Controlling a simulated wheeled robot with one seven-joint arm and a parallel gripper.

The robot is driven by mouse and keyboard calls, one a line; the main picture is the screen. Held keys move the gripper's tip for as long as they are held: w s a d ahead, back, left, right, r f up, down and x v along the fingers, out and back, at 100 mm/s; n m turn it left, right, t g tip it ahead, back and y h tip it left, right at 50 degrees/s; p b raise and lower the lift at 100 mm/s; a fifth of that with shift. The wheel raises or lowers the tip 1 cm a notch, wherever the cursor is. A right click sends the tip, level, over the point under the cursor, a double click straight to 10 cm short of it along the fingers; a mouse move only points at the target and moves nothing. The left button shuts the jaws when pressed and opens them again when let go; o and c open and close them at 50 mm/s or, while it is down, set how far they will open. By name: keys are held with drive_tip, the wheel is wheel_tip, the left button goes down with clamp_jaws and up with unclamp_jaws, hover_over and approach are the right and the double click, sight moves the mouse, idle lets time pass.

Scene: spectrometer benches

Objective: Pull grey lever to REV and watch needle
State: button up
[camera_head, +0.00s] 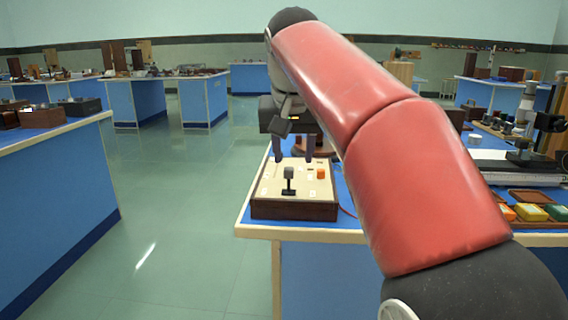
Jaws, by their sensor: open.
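A control box (265,207) with a cream top and dark wooden sides sits at the near left corner of the blue bench. A lever with a dark grey knob (289,173) stands upright from a black base on its top. An orange knob (320,173) is to the lever's right. Small labels on the top are too small to read. My gripper (293,158) points down above the back of the box, its two fingers apart and empty. It appears just behind and above the lever, not touching it. I cannot make out a needle or dial.
The bench's front edge (262,232) is close to the box. To the right, beyond my red arm, are a tray with coloured blocks (532,212) and optical equipment (520,150). Another blue bench (50,190) stands at left, with clear green floor (170,220) between.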

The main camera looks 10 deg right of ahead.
sight(288, 168)
drive_tip(key=shift+m, duration=0.4)
drive_tip(key=w+f, duration=0.1)
drive_tip(key=w, duration=0.1)
drive_tip(key=w+f, duration=0.4)
drive_tip(key=shift+d+f, duration=0.15)
drive_tip(key=shift+d, duration=0.15)
clamp_jaws()
